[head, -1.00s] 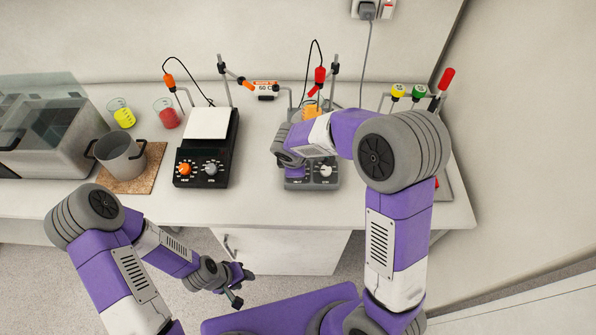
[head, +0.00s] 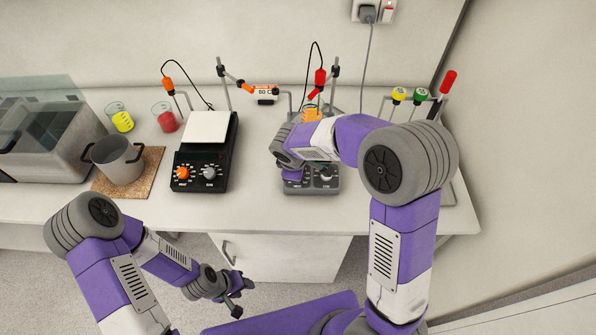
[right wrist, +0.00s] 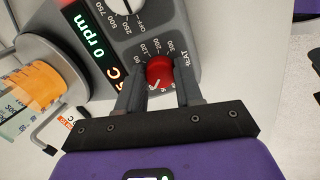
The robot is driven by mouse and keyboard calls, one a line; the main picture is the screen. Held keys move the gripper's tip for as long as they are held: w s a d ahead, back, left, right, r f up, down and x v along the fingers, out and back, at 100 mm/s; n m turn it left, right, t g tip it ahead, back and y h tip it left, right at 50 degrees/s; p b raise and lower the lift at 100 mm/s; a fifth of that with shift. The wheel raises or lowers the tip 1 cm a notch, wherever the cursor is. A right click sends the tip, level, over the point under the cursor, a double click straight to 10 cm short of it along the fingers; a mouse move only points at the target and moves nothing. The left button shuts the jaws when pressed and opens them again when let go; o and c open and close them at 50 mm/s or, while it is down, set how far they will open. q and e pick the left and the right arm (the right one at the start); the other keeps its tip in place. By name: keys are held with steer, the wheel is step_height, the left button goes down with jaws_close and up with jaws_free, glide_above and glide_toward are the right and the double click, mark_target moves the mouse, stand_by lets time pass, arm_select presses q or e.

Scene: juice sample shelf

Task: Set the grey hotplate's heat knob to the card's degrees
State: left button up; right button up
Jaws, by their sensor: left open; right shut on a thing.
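The grey hotplate (head: 325,187) stands at the back right of the bench, partly covered by my right arm. Its panel (right wrist: 182,32) fills the top of the right wrist view, with a dial marked HEAT. My right gripper (right wrist: 159,88) is shut on the red heat knob (right wrist: 160,70), one finger on each side. The knob's pointer is hard to read. A white card (head: 265,91) reading about 60 C is at the back, between the two hotplates. My left gripper (head: 236,292) is open and empty in front of the bench.
A black hotplate (head: 204,163) with an orange knob stands to the left. A steel pot (head: 119,158) sits on a cork mat, with yellow and red beakers behind. An orange-filled beaker (right wrist: 38,85) is on the grey hotplate. Green and yellow tagged items stand at the right.

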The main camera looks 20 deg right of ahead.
steer(key=o, duration=1)
steer(key=shift+o, duration=0.2)
steer(key=p+v, duration=0.1)
steer(key=v, duration=0.6)
steer(key=shift+r, duration=0.25)
steer(key=shift+s, duration=0.15)
